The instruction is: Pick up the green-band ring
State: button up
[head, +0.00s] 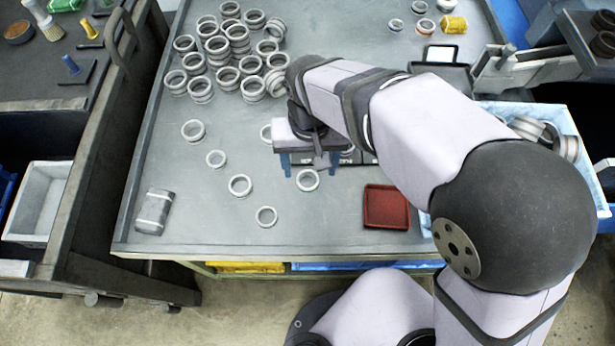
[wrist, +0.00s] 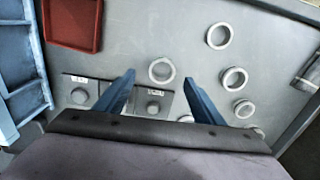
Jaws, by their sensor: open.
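My gripper (head: 311,165) is open and empty above the middle of the grey table. In the wrist view its two blue fingers (wrist: 160,78) stand wide apart. A pale ring (wrist: 161,71) appears between the fingertips there; in the head view this ring (head: 307,181) lies flat on the table just in front of the gripper. Other loose pale rings lie apart from each other: one at the front (head: 266,216), one to the left (head: 240,185), and more behind. I cannot make out a green band on any ring. My arm and gripper hide part of the table.
A pile of rings (head: 235,50) stands at the back left. A red tray (head: 386,207) lies right of the gripper, a blue crate (head: 573,122) farther right. Dark labelled plates (wrist: 140,93) lie beside the gripper.

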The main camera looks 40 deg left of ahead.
aim_at(305, 172)
jog(key=shift+s+a+f, duration=0.1)
jog(key=shift+f, duration=1.2)
jog(key=shift+s+a+f, duration=0.1)
jog(key=shift+f, duration=1.2)
jog(key=c, duration=1.2)
